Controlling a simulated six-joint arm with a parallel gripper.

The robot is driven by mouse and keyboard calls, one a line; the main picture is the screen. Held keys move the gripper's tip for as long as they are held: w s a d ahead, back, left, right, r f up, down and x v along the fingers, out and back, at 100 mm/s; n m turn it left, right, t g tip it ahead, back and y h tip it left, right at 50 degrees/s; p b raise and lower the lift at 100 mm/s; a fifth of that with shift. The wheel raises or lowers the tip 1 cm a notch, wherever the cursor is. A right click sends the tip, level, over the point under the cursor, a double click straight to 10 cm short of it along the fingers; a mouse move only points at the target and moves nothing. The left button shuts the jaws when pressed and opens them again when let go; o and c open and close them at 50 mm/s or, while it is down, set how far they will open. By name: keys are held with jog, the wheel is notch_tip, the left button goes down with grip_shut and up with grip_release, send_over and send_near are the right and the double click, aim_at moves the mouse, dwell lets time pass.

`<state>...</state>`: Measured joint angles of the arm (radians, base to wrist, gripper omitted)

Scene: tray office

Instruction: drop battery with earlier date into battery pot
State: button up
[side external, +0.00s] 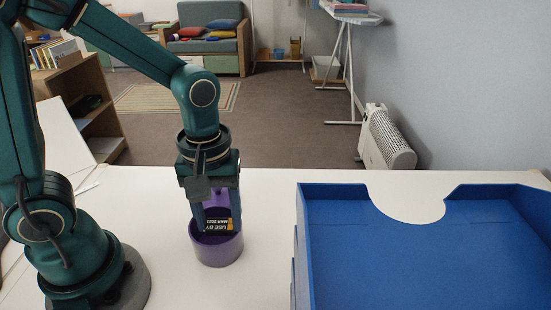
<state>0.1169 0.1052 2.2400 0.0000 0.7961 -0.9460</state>
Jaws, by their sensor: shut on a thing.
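A purple battery pot (217,249) stands on the white table, left of the blue tray. My gripper (214,226) points down over the pot, with its fingertips at or just inside the pot's opening. It is shut on a dark battery (219,225) with an orange end and a label that reads "USE BY MAR" and a year I cannot read for certain. The battery lies across between the fingers at about the height of the rim. A purple piece (222,197) shows between the fingers above the battery. No other battery is visible.
A blue tray (430,262) with raised walls fills the right side of the table. The white table (262,220) is bare between pot and tray. A heater (388,140) and a wooden shelf (82,95) stand beyond the table.

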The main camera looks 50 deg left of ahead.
aim_at(220, 223)
jog(key=o, duration=1.4)
jog(key=shift+r, duration=2.6)
jog(key=shift+a+r, duration=0.1)
jog(key=shift+r, duration=0.15)
jog(key=s+r+m+t, duration=0.1)
jog(key=m+t, duration=0.1)
jog(key=m, duration=0.1)
jog(key=s+a+r+m+t, duration=0.1)
jog(key=m, duration=0.2)
jog(key=s+a+r+m+t, duration=0.1)
jog(key=m+t, duration=0.1)
jog(key=m, duration=0.1)
jog(key=shift+s+a+r+m+t, duration=0.1)
jog(key=shift+s+r+m+t, duration=0.1)
jog(key=shift+s+m+t, duration=0.15)
